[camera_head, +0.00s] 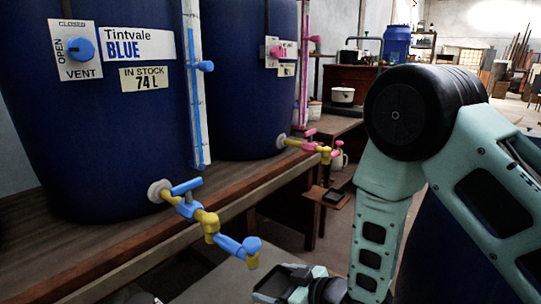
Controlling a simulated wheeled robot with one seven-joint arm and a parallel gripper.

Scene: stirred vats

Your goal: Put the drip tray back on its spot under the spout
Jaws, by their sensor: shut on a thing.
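My gripper (301,281) is at the bottom of the view, low and to the right of the blue vat's spout. It is shut on the dark drip tray (272,287), whose lower part is cut off by the picture edge. The blue spout (238,248) hangs from a yellow and blue tap on the blue vat (110,150), up and left of the tray. A plain grey surface (212,282) shows below the spout. The fingertips are partly hidden against the tray.
A wooden bench (150,240) carries the blue vat and a second vat (243,110) with a pink tap (310,143). Another dark tray (333,197) sits on a small shelf below the pink tap. A white cup (340,160) stands near it.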

